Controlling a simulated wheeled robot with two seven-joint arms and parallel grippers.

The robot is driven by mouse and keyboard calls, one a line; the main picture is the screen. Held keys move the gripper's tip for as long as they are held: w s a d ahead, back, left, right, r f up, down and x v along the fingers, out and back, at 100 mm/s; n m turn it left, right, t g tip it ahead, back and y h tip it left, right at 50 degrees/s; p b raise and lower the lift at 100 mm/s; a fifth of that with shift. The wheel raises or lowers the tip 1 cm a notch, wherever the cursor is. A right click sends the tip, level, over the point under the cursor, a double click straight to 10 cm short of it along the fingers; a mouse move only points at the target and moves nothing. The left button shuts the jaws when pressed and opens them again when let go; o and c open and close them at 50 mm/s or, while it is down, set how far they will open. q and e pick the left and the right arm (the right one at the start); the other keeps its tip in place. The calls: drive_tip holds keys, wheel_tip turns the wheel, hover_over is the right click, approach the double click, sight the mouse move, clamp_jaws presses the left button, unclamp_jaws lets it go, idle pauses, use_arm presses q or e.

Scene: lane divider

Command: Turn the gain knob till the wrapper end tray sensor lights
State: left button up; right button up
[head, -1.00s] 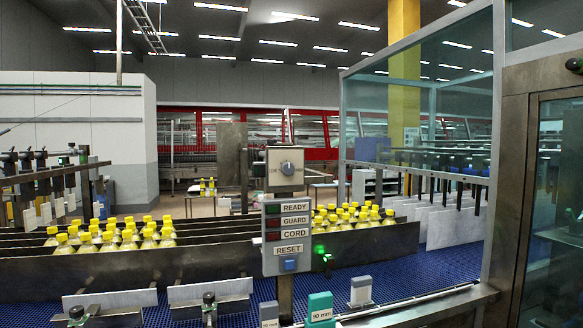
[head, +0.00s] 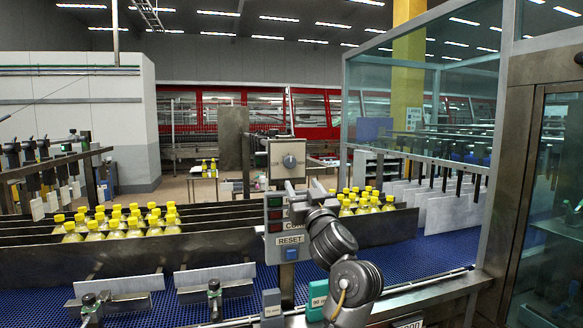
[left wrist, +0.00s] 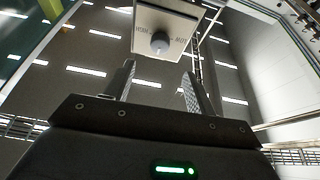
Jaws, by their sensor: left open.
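The gain knob (head: 290,161) is a grey dial on a pale plate (head: 273,155) at the top of a post-mounted panel. In the left wrist view the knob (left wrist: 160,42) shows beyond the fingertips, between them and apart from them. My left gripper (head: 296,190) is open and empty, just below the knob in the head view; its two fingers (left wrist: 158,78) stand wide apart in the wrist view. My left arm covers part of the panel and the area right of it, where no lit sensor shows now. My right gripper is not in view.
The grey panel below has lamps, partly covered labels and a blue RESET button (head: 292,254). Yellow-capped bottles (head: 125,221) stand in lanes behind it. A blue conveyor (head: 40,306) runs in front. A teal 90 mm block (head: 317,299) stands close to my arm.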

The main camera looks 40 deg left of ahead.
sight(291, 164)
use_arm(q)
drive_tip(key=p+x, duration=0.5)
drive_tip(key=x, duration=0.5)
drive_tip(key=shift+w+a+p, duration=0.1)
drive_tip(key=shift+w+p, duration=0.05)
drive_tip(key=shift+p, duration=0.15)
drive_tip(key=shift+w+a, duration=0.15)
drive_tip(key=shift+a, duration=0.1)
drive_tip(key=c, duration=1)
